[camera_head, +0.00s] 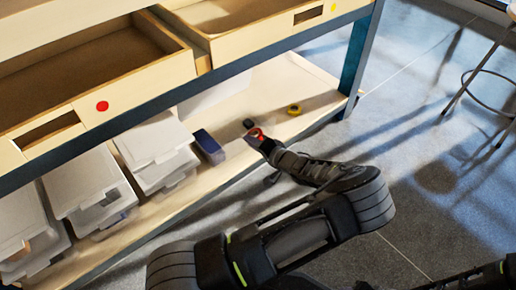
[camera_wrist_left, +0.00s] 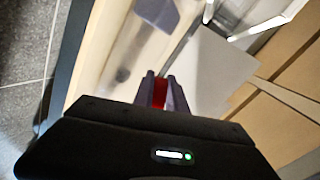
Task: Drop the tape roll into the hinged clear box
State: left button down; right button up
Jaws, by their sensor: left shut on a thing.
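My left gripper (camera_head: 259,136) is shut on a small red ring-like thing (camera_head: 255,133), which looks like a tape roll, over the front part of the low shelf. In the left wrist view the red thing (camera_wrist_left: 160,93) shows between the two fingers. A small box with a dark blue top (camera_head: 208,146) stands on the shelf, to the left of the gripper and apart from it. Larger pale, see-through boxes (camera_head: 160,150) stand further left. I cannot tell which box is hinged. My right gripper is out of view.
A yellow ring (camera_head: 294,108) and a small dark thing (camera_head: 248,123) lie on the low shelf (camera_head: 285,75) near the held thing. Open wooden drawers (camera_head: 95,75) hang above it. A blue post (camera_head: 358,55) stands at right. A stool (camera_head: 480,75) stands on the floor.

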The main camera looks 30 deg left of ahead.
pick_arm(q)
jog(key=w+a+b, duration=0.4)
jog(key=a, duration=0.9)
dwell(0.4)
jog(key=c, duration=1.3)
grip_release()
jog(key=p+v, duration=0.3)
jog(key=v, duration=0.4)
jog(key=shift+a+r, duration=0.1)
jog(key=shift+s+d, duration=0.15)
jog(key=shift+d, duration=0.3)
